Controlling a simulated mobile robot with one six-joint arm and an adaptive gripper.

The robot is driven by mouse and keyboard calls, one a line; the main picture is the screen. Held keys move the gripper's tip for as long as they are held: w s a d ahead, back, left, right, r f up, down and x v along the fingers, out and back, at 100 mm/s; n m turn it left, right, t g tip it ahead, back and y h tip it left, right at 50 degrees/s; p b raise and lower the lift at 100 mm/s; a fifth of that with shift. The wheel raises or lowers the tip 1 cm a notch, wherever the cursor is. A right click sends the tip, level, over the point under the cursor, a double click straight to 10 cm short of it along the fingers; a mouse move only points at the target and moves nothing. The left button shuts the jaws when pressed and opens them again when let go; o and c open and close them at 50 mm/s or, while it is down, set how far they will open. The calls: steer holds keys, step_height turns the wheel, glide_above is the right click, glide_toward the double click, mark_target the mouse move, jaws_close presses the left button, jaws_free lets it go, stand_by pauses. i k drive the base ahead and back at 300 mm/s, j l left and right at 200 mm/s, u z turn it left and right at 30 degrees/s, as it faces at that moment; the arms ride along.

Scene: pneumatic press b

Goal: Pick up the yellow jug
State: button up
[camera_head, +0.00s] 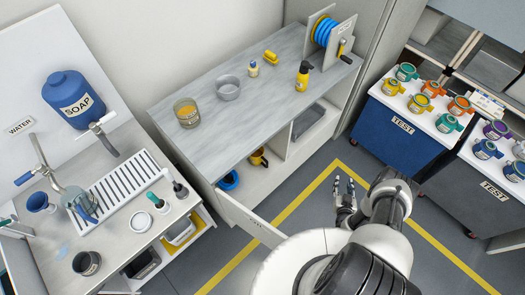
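A yellow jug-like vessel (259,158) with a dark opening stands on the lower shelf inside the grey cabinet, partly hidden by the cabinet top. A yellow mug-like vessel (420,103) also stands among coloured ones on the blue TEST cart; I cannot tell for certain which is the jug. My gripper (344,184) is over the floor, right of the cabinet's open lower part and left of the blue cart. Its fingers are apart with nothing visible between them. It is away from both yellow vessels.
The grey cabinet top (265,105) holds a filled beaker (187,113), a glass bowl (228,87), a yellow bottle (303,80) and a blue hose reel (327,33). An open cabinet door (250,217) juts towards my arm. A sink counter stands left. Yellow-lined floor is clear.

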mark_target(257, 159)
steer(key=i+j, duration=0.15)
steer(key=j, duration=0.25)
steer(key=i+j, duration=0.1)
steer(key=j, duration=0.35)
steer(key=i+j, duration=0.15)
steer(key=j, duration=0.25)
steer(key=i+j, duration=0.15)
steer(key=j, duration=0.3)
